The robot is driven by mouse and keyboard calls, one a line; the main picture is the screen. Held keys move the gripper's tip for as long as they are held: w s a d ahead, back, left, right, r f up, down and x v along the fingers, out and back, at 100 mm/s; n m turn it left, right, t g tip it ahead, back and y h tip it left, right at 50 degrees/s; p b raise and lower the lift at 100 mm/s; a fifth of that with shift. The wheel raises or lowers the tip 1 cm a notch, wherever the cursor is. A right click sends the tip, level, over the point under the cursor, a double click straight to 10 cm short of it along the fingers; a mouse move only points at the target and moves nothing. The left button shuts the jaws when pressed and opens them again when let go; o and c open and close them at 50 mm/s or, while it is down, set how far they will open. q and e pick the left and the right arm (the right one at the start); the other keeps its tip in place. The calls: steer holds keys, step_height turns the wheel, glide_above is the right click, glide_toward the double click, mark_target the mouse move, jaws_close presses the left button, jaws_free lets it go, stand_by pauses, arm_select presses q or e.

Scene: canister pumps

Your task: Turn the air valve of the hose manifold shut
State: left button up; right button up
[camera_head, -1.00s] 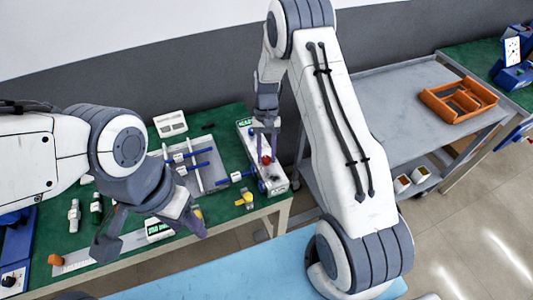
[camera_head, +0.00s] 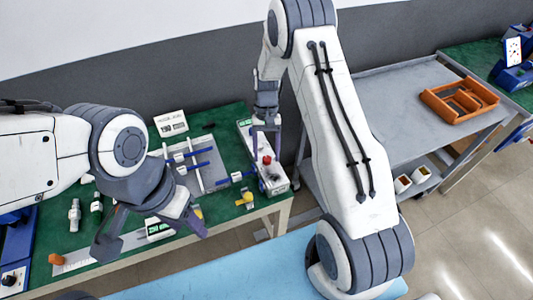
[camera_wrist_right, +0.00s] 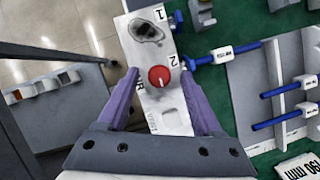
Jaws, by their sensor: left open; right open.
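The hose manifold (camera_head: 272,182) is a white block on the right edge of the green bench, with numbered ports and blue fittings. It also shows in the right wrist view (camera_wrist_right: 170,117). Its air valve is a red round knob (camera_head: 267,160) with a pale mark, seen from above in the right wrist view (camera_wrist_right: 159,76). My right gripper (camera_wrist_right: 159,74) is open above the manifold, fingers on either side of the knob; contact is not visible. My left gripper (camera_head: 150,235) is open and empty over the bench's front left.
A grey tray (camera_head: 208,165) with blue-ended hoses lies left of the manifold. A yellow fitting (camera_head: 246,198) is near the front edge. A grey cart (camera_head: 385,90) with an orange rack (camera_head: 458,100) stands to the right.

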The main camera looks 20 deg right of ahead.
steer(key=b+v, duration=0.1)
steer(key=v, duration=0.9)
steer(key=shift+a, duration=0.1)
